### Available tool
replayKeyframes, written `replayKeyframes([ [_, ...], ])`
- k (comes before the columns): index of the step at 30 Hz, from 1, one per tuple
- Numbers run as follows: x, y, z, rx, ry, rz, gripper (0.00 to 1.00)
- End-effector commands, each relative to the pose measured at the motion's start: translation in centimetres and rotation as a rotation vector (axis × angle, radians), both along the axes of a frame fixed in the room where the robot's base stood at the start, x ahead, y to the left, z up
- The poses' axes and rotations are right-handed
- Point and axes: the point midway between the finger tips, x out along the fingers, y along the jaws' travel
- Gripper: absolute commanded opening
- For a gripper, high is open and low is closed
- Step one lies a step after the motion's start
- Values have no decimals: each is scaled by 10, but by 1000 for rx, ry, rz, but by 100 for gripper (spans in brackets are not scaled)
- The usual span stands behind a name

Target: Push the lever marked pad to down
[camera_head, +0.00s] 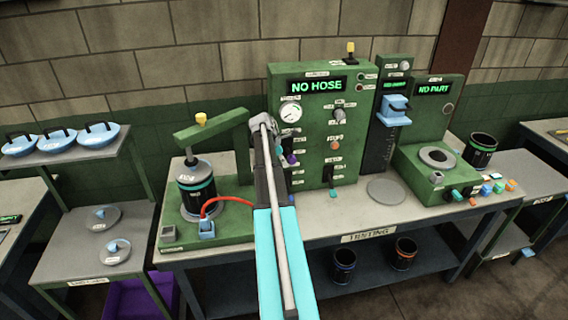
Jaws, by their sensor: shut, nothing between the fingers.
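The green test panel (306,88) stands on the bench and reads NO HOSE. It carries a purple-tipped control (291,158) and a lever with a teal tip (332,190) low on its front. The labels are too small to read, so I cannot tell which lever is marked pad. My arm reaches up from the bottom across the panel's left part. My gripper (275,138) is at its far end, close to the panel's left side, shut and empty. My arm hides part of the panel behind it. I cannot tell whether my gripper touches any control.
Left of the panel is a green press with a dark canister (197,190) and a red hose (222,200). To the right are a blue clamp (394,108), a NO PART station (437,158) and a dark cup (480,150). A grey disc (386,191) lies on the bench (330,232).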

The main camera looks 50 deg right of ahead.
Motion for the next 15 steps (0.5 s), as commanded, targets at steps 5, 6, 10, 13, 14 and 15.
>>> replayKeyframes([
  [5, 1, 0, 6, 0, 0, 0, 0],
  [6, 1, 0, 9, 0, 0, 0, 0],
  [10, 2, -1, 21, 0, 0, 0, 0],
  [13, 3, -2, 24, 0, 0, 0, 0],
  [14, 3, -3, 29, 0, 0, 0, 0],
  [15, 4, -4, 33, 0, 0, 0, 0],
])
